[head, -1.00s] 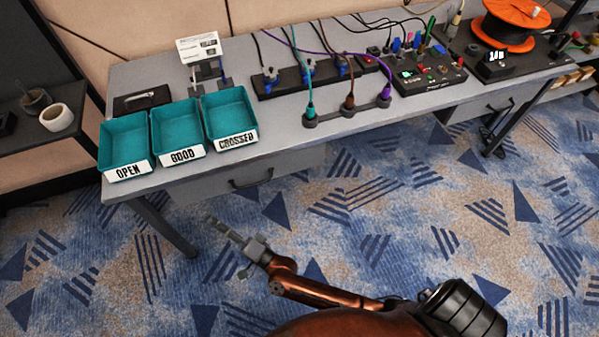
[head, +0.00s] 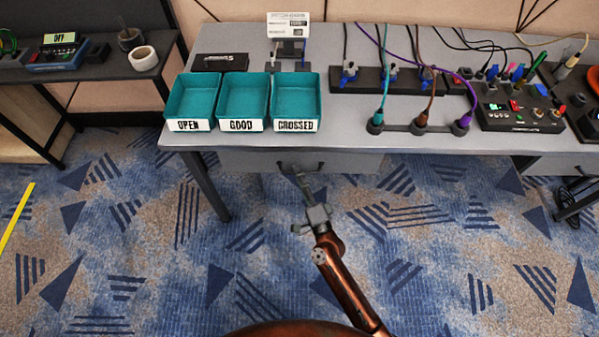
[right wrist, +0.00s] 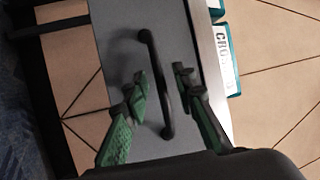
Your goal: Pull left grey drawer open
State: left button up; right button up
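The left grey drawer (head: 345,163) is under the worktop and looks shut, its front roughly in line with the table edge. Its dark bar handle (head: 313,167) shows in the head view, partly hidden by my right gripper (head: 297,175). In the right wrist view, the grey drawer front (right wrist: 112,50) and the curved black handle (right wrist: 153,62) are close. The two green-padded fingers of my right gripper (right wrist: 161,74) are apart, one on each side of the handle, with gaps showing. My left gripper is in neither view.
Teal trays marked OPEN (head: 193,98), GOOD (head: 243,98) and CROSSED (head: 297,97) stand on the grey worktop (head: 345,138) above the drawer. A table leg (head: 208,190) stands left of the drawer. The carpet (head: 420,260) in front is clear.

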jog(key=shift+w+a+r, duration=0.1)
jog(key=shift+w, duration=0.15)
jog(key=shift+c, duration=0.6)
grip_shut()
